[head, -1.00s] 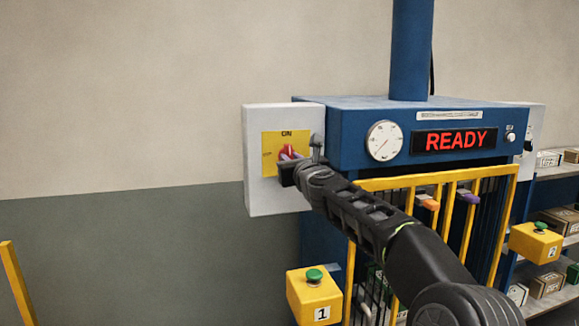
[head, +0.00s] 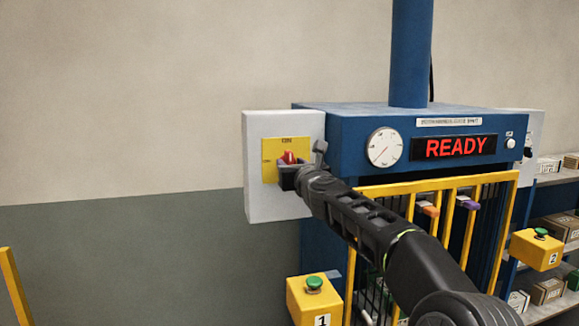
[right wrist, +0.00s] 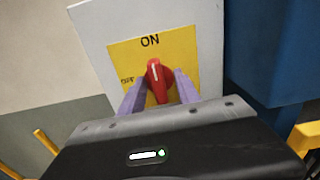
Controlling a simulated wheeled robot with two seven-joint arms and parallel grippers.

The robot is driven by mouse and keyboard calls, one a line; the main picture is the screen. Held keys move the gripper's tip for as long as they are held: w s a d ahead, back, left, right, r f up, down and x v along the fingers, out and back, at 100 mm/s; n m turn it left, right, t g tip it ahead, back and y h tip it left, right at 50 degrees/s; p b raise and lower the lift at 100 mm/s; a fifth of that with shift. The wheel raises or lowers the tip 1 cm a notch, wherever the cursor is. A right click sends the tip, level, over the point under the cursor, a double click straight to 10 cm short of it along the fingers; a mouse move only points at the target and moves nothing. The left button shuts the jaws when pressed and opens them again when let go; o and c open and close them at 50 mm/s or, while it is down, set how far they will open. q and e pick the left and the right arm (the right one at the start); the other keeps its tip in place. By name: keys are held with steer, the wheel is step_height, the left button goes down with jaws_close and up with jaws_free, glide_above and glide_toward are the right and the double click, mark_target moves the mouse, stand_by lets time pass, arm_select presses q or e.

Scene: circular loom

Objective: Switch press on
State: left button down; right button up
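The red rotary knob (head: 289,157) sits on a yellow plate (head: 270,147) on a pale grey switch box (head: 258,195) at the press's left side. In the right wrist view the red knob (right wrist: 157,82) stands nearly upright, its white mark pointing up towards the word ON. My right gripper (right wrist: 160,76) is open, with a purple finger on each side of the knob and small gaps visible. In the head view my right gripper (head: 288,167) hides the knob's lower part. The blue press (head: 350,120) has a lit display (head: 455,146) reading READY. My left gripper is not in view.
A yellow barred guard (head: 440,182) covers the press front. Yellow button boxes marked 1 (head: 312,300) and 2 (head: 538,250) stand at either side. Shelves with boxes (head: 560,222) are at the right. The wall left of the switch box is clear.

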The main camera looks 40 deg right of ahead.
steer(key=shift+s+a+f, duration=0.1)
steer(key=shift+f, duration=0.1)
steer(key=b+v, duration=0.2)
steer(key=v, duration=0.4)
steer(key=shift+s+a, duration=0.2)
steer(key=shift+s, duration=0.1)
